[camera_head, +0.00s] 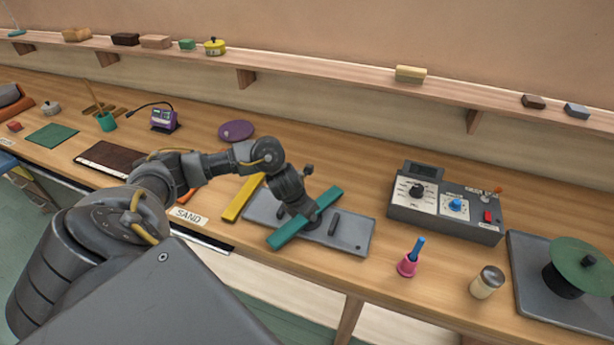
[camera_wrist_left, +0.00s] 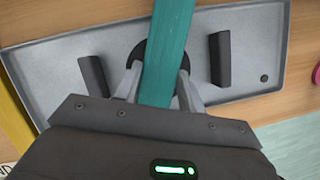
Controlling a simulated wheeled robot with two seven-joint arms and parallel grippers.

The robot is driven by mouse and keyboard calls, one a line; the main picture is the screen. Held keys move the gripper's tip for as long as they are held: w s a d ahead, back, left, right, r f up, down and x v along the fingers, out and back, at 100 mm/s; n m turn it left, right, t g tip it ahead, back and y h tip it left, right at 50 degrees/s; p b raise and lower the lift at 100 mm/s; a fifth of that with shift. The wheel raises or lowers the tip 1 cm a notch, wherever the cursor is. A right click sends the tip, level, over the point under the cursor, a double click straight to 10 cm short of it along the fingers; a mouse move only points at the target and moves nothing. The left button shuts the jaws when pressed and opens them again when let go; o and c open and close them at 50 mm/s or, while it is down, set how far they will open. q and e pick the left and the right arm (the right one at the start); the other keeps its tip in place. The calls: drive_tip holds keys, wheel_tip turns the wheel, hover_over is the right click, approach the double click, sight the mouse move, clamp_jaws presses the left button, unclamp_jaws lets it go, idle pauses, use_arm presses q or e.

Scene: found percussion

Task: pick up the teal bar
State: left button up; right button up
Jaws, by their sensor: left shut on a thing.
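The teal bar (camera_head: 291,227) is a long flat strip above the grey tray (camera_head: 353,242) on the bench. It lies across the tray at an angle, and its near end reaches past the tray's front edge. My left gripper (camera_head: 309,214) is shut on the bar near its middle. In the left wrist view, the teal bar (camera_wrist_left: 167,50) runs between the two fingers of the left gripper (camera_wrist_left: 160,90). Dark ridges (camera_wrist_left: 221,58) stand on the tray on both sides of it. Whether the bar is clear of the tray is hard to tell. My right gripper is not in view.
A yellow bar (camera_head: 243,198) lies left of the tray. A green disc (camera_head: 583,263) stands far right.

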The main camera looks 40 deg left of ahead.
use_arm(q)
drive_tip(key=shift+r, duration=0.15)
drive_tip(key=shift+w+r, duration=0.1)
drive_tip(key=shift+r, duration=0.1)
wheel_tip(320, 180, up, 2)
drive_tip(key=shift+r+b, duration=0.1)
drive_tip(key=shift+b, duration=0.45)
drive_tip(key=s+d+r+p, duration=0.8)
drive_tip(key=d+r, duration=0.2)
drive_tip(key=d, duration=0.1)
drive_tip(key=shift+s, duration=0.3)
drive_tip(key=shift+d, duration=0.1)
